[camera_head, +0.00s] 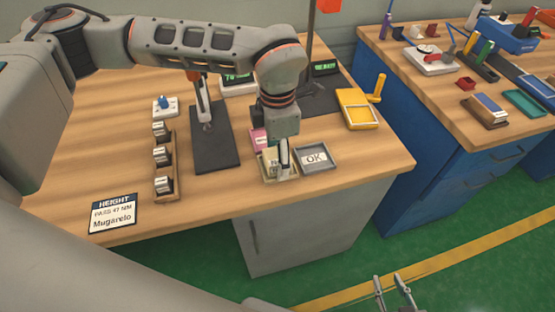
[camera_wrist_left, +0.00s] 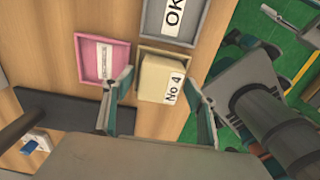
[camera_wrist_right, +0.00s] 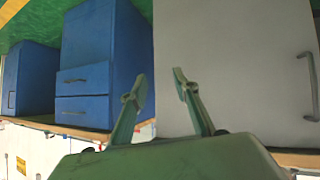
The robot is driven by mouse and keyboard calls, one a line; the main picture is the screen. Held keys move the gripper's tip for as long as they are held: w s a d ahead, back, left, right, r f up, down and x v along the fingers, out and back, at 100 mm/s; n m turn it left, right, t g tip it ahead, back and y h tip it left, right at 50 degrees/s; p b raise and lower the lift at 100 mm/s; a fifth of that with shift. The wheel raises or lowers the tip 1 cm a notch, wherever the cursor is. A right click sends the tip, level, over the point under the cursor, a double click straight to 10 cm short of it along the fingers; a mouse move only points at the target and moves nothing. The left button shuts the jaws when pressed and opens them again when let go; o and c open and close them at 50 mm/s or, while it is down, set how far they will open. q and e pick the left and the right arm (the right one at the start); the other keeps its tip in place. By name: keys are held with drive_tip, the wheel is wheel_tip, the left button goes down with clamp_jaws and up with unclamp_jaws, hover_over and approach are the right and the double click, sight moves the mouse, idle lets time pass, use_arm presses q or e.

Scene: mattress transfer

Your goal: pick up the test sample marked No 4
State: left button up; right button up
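The test sample marked No 4 (camera_wrist_left: 160,80) is a beige foam block with a white label. It sits in a tan tray (camera_wrist_left: 146,49) between a pink tray and the grey OK tray. In the head view the sample (camera_head: 270,164) is partly hidden by my left gripper (camera_head: 284,168), which points down at it. In the left wrist view my left gripper (camera_wrist_left: 160,82) is open, with one finger on each side of the block; I cannot tell if either touches it. My right gripper (camera_wrist_right: 156,82) is open and empty, away from the table over the floor side, also low in the head view (camera_head: 392,280).
The grey OK tray (camera_head: 315,157) and pink tray (camera_head: 257,139) stand close by. A rack of samples (camera_head: 166,190), a HEIGHT card (camera_head: 113,214), a dark gauge stand (camera_head: 213,150) and a yellow fixture (camera_head: 357,108) share the table. A blue-cabinet bench (camera_head: 440,150) stands right.

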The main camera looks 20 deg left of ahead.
use_arm(q)
drive_tip(key=c, duration=0.8)
drive_tip(key=shift+r, duration=0.1)
